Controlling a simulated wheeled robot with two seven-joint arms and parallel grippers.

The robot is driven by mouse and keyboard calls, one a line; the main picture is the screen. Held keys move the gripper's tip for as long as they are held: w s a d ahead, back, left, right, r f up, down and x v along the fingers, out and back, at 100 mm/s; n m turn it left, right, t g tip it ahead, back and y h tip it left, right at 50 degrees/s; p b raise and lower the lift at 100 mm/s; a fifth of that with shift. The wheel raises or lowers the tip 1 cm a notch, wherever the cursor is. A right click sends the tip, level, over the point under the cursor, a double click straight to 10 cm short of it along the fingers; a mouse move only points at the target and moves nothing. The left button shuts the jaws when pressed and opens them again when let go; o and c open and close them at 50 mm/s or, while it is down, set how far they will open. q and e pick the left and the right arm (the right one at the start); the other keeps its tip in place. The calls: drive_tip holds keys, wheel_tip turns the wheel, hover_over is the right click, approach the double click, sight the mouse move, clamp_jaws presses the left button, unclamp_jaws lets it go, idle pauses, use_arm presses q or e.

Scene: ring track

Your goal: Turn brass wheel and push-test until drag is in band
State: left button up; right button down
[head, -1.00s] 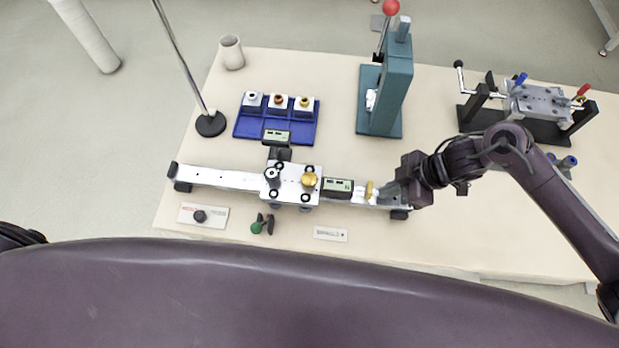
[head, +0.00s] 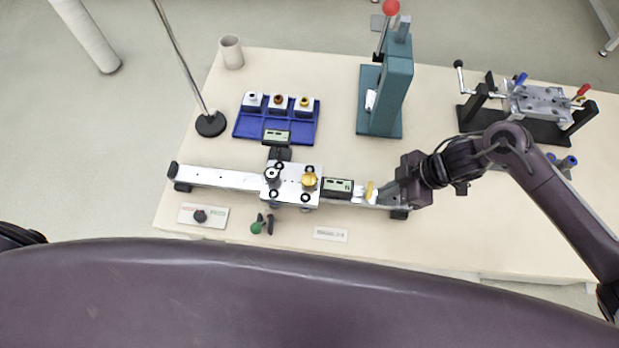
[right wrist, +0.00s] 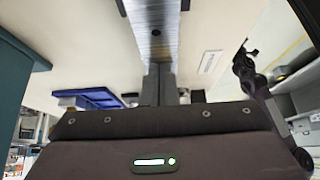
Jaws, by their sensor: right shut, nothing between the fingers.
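A brass wheel (head: 309,180) sits on the right part of the silver carriage (head: 292,194), which rides on a long rail (head: 222,179). A black knob (head: 272,174) is on the carriage's left part. A digital gauge (head: 338,187) lies right of the carriage, with a white-and-yellow piece (head: 369,191) beside it. My right gripper (head: 388,194) is shut and empty at the rail's right end, just right of the yellow piece; I cannot tell whether they touch. Its shut fingers (right wrist: 159,84) point along the rail (right wrist: 152,22) in the right wrist view. My left gripper is not in view.
A second display (head: 277,137) stands behind the carriage. A blue tray (head: 247,127) holds three bushings. A teal press (head: 393,90) and a clamp fixture (head: 538,105) stand behind. A green-handled tool (head: 257,227) and a label card (head: 331,234) lie in front.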

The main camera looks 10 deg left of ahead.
sight(330, 184)
drive_tip(key=shift+a, duration=0.15)
drive_tip(key=shift+s+a+p, duration=0.15)
drive_tip(key=shift+a+p, duration=0.45)
drive_tip(key=shift+a, duration=3.05)
drive_tip(key=shift+s+a, duration=0.1)
drive_tip(key=shift+a, duration=2.6)
drive_tip(key=shift+r+p, duration=0.1)
drive_tip(key=shift+p, duration=0.25)
drive_tip(key=shift+d+r+p, duration=0.55)
drive_tip(key=shift+d+p, duration=0.25)
drive_tip(key=shift+d+r+p, duration=0.4)
drive_tip(key=shift+d+p, duration=0.1)
drive_tip(key=shift+d, duration=0.25)
